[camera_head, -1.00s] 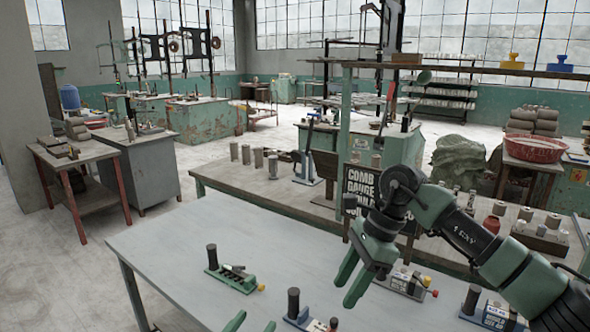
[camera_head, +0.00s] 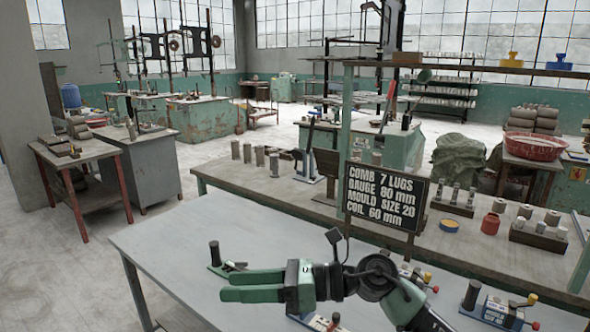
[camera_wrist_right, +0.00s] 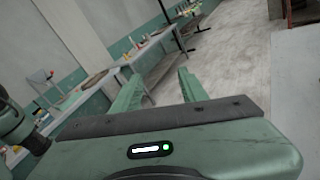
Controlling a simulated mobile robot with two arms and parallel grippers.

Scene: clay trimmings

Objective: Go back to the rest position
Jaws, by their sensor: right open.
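My right gripper (camera_head: 222,284) is open and empty. It points left above the grey table in the head view, and its green fingers partly cover a green tool with a dark upright post (camera_head: 214,252). In the right wrist view its two fingers (camera_wrist_right: 160,90) stand apart with nothing between them, facing a wall and floor. My left gripper is not in the head view.
The grey table (camera_head: 170,238) has bare room at its left. Mould tools (camera_head: 495,308) stand at its right, partly behind my right arm. Behind are a bench (camera_head: 240,184), a black text sign (camera_head: 385,195), a red pot (camera_head: 490,224) and several cylinders.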

